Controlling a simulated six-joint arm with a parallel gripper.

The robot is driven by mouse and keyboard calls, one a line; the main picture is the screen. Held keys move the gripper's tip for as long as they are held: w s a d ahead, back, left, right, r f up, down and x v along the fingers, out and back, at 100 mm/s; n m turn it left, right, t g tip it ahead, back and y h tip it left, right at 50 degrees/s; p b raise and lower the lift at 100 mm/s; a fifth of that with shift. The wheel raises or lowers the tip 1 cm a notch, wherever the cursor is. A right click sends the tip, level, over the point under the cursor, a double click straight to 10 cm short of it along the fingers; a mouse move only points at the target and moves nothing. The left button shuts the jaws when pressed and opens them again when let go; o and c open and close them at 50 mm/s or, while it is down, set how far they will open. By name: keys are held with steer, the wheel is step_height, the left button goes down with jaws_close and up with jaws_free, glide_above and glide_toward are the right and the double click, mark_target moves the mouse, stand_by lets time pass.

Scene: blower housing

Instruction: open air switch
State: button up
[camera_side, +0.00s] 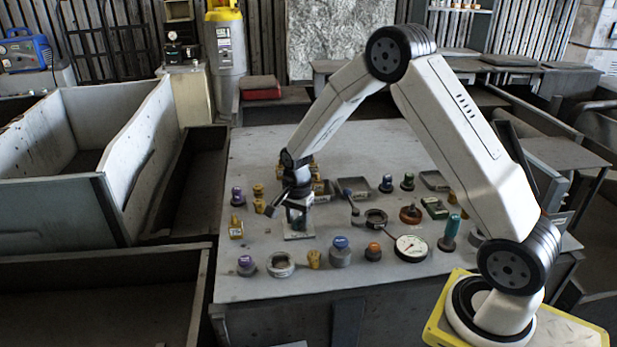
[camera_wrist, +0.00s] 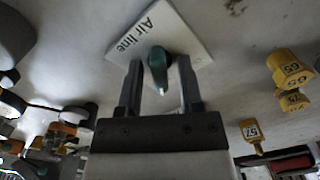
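The air switch is a dark teal knob or lever (camera_wrist: 158,66) with a paler tip, on a white plate printed "Air line" (camera_wrist: 150,28) in the wrist view. In the side view the pale plate (camera_side: 298,235) lies on the table under my gripper (camera_side: 289,204). In the wrist view my gripper (camera_wrist: 161,82) is open, with one finger on each side of the teal lever. Gaps show between the lever and both fingers. The lever's lower part and its base are partly hidden by perspective.
The grey table (camera_side: 270,160) is crowded. A white dial gauge (camera_side: 411,248), a blue-topped knob (camera_side: 341,251) and a teal-handled part (camera_side: 450,232) stand to the right. Yellow numbered parts (camera_wrist: 290,70) are right in the wrist view. Open grey bins (camera_side: 90,205) stand left.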

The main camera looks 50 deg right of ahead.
mark_target(298, 219)
steer(key=shift+r, duration=0.1)
steer(key=shift+r, duration=2.9)
steer(key=shift+s+a+r, duration=0.1)
steer(key=s+a+r+n+t, duration=0.1)
steer(key=s+a+n, duration=0.3)
steer(key=s+n, duration=0.4)
steer(key=s+a+r+n+t, duration=0.1)
steer(key=s+a+n, duration=0.3)
steer(key=s+n, duration=0.4)
steer(key=shift+s+a+r+t, duration=0.3)
steer(key=shift+s+r, duration=0.05)
steer(key=shift+s, duration=0.1)
